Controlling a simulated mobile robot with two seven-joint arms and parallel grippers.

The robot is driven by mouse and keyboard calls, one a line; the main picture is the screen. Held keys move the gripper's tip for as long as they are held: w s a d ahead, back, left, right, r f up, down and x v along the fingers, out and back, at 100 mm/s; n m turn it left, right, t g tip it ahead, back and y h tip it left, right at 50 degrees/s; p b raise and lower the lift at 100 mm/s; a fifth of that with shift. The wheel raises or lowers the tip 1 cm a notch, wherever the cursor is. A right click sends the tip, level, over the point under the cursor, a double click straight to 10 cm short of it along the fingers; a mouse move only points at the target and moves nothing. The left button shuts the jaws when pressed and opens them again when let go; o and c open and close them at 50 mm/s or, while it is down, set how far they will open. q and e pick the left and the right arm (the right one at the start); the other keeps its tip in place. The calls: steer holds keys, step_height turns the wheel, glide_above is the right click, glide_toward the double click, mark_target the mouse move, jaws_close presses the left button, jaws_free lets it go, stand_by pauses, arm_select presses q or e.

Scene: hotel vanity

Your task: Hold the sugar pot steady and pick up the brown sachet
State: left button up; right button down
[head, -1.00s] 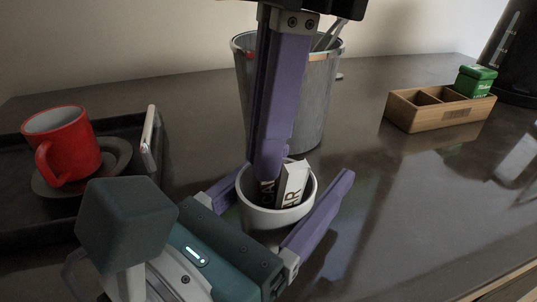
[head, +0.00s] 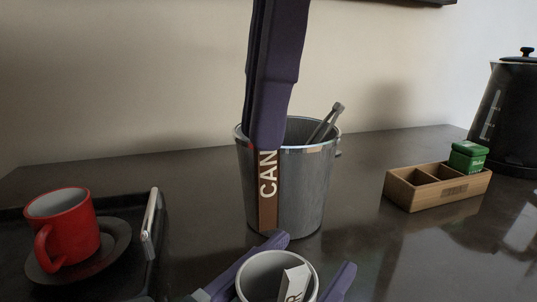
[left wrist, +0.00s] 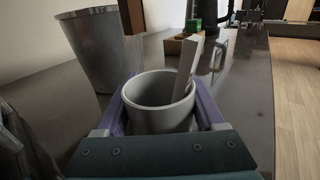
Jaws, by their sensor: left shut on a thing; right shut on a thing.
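The pale grey sugar pot (head: 246,285) is at the bottom of the head view, cut off by the frame edge. My left gripper (head: 316,254) is shut around it, one purple finger on each side. The left wrist view also shows the pot (left wrist: 158,118) upright between the fingers. A white sachet (head: 293,284) stands tilted inside the pot. My right gripper (head: 267,143) comes down from the top, shut on the brown sachet (head: 268,192), which hangs upright above the pot with the letters CAN showing. A brown strip at the top of the left wrist view looks like this sachet (left wrist: 132,14).
A metal bucket (head: 308,185) with tongs (head: 327,122) stands behind the sachet. A red cup (head: 62,228) on a saucer sits on a dark tray (head: 130,272) at left. A wooden box (head: 437,190) with green packets (head: 468,156) and a black kettle (head: 508,115) are at right.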

arm_select(q)
steer(key=o, duration=1.4)
steer(key=shift+s, duration=0.1)
